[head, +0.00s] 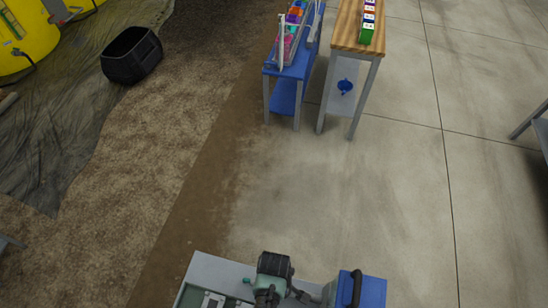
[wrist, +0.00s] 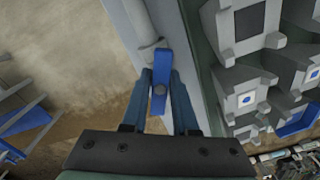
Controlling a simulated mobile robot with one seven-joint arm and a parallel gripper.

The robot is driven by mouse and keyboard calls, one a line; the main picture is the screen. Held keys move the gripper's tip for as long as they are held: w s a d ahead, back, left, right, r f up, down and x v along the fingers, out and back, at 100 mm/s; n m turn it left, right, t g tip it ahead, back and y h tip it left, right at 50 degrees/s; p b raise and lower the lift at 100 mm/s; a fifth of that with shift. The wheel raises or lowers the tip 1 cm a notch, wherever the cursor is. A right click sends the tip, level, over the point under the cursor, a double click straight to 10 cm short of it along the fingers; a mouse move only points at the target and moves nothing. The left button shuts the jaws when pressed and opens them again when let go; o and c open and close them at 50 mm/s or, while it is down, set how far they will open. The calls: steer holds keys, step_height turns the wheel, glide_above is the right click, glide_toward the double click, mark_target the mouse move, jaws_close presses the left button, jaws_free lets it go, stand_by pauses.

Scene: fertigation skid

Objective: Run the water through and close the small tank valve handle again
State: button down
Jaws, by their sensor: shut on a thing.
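In the wrist view, a blue valve handle (wrist: 159,68) sits at the end of a light grey pipe stub, beside a pale upright post. It has a round pivot near its lower end. My gripper (wrist: 161,82) has its two dark blue fingers on either side of the handle and is shut on it. I cannot make out the gripper or this handle in the head view. No running water shows in either view.
In the wrist view, grey block-like fittings (wrist: 250,60) stand close on the right. In the head view, a blue bench (head: 285,70) and a wood-topped table (head: 345,35) stand at the back, with a black tub (head: 131,55) at left. Concrete floor (head: 360,200) is clear.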

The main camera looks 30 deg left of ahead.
steer(key=m, duration=0.7)
steer(key=shift+m+p, duration=0.4)
steer(key=m, duration=0.6)
steer(key=c, duration=0.6)
jaws_free()
step_height(320, 180, up, 10)
steer(key=p, duration=1)
steer(key=shift+r, duration=0.15)
steer(key=shift+w, duration=0.1)
